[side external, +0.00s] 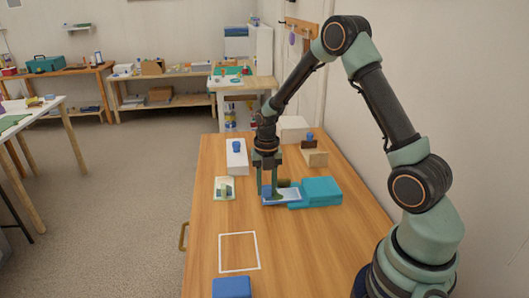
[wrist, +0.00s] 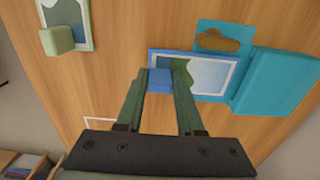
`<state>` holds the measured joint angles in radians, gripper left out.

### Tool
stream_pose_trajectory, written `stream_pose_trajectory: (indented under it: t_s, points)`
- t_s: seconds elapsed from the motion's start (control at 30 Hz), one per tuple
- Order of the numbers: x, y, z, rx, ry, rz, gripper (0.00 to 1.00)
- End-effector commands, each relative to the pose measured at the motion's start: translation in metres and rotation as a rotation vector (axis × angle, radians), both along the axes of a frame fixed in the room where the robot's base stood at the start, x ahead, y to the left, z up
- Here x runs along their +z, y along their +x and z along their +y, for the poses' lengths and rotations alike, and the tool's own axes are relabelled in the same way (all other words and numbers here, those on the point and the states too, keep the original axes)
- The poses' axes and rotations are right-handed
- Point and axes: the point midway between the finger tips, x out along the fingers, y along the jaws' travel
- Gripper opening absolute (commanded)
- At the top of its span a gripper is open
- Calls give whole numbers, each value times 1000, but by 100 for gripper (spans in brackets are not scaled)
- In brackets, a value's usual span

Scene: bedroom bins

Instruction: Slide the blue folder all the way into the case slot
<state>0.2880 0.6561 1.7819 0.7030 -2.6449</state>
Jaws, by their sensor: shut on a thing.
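The blue folder (side external: 285,196) is a flat blue-edged panel with a pale picture on its face. In the wrist view the folder (wrist: 210,72) has a raised blue block at its left end, and my gripper (wrist: 160,78) is shut on that block. In the side view my gripper (side external: 270,188) reaches straight down to the folder. The teal case (side external: 321,188) lies to the folder's right and also shows in the wrist view (wrist: 278,82). The folder's right end is at the case's left side, over or against its lower teal part. How far it is inside the slot is unclear.
A brownish piece (wrist: 222,40) lies beside the folder on a teal plate. A green-edged card (side external: 224,188) with a green block lies left. A white outline (side external: 240,252) and blue block (side external: 231,288) are in front.

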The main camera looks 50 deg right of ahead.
Motion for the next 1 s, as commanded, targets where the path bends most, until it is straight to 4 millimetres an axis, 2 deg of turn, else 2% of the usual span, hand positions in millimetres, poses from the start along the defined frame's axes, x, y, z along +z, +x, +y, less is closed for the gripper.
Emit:
stream_pose_trajectory:
  t_s: [1.0]
  points:
    - [0,-5,-5,-1,0,-1,0]
